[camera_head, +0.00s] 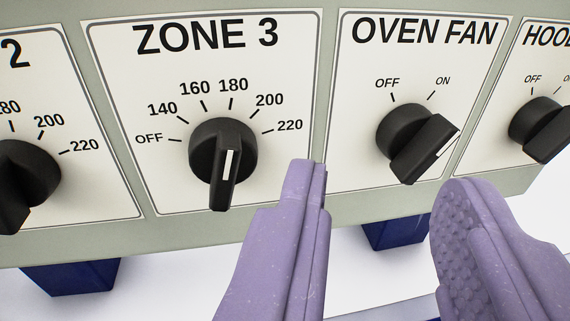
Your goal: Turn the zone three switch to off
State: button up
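The zone 3 switch (222,160) is a black rotary knob with a raised grip bar, left of centre. The white line on its bar points almost straight up, roughly towards the 180 mark. Its OFF label (149,139) is at the left end of the scale, and 220 is at the right end. My gripper (382,176) shows as two purple fingers, spread wide apart with nothing between them. The left finger's tip is right of and slightly below the zone 3 knob, apart from it. The right finger is below and right of the oven fan knob.
The oven fan knob (410,140) is just right, its white line towards ON, and appears above the gap between my fingers. A hood knob (535,130) is at the right edge. The zone 2 knob (25,180) is at the left edge. Blue supports (70,277) show below the panel.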

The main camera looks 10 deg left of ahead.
jog(key=p, duration=0.3)
jog(key=n+y+p, duration=0.1)
jog(key=y+p, duration=0.6)
jog(key=p, duration=0.6)
send_near(225, 188)
jog(key=p+x, duration=0.1)
jog(key=x, duration=0.7)
jog(key=shift+w, duration=0.25)
jog(key=shift+c, duration=0.2)
grip_shut()
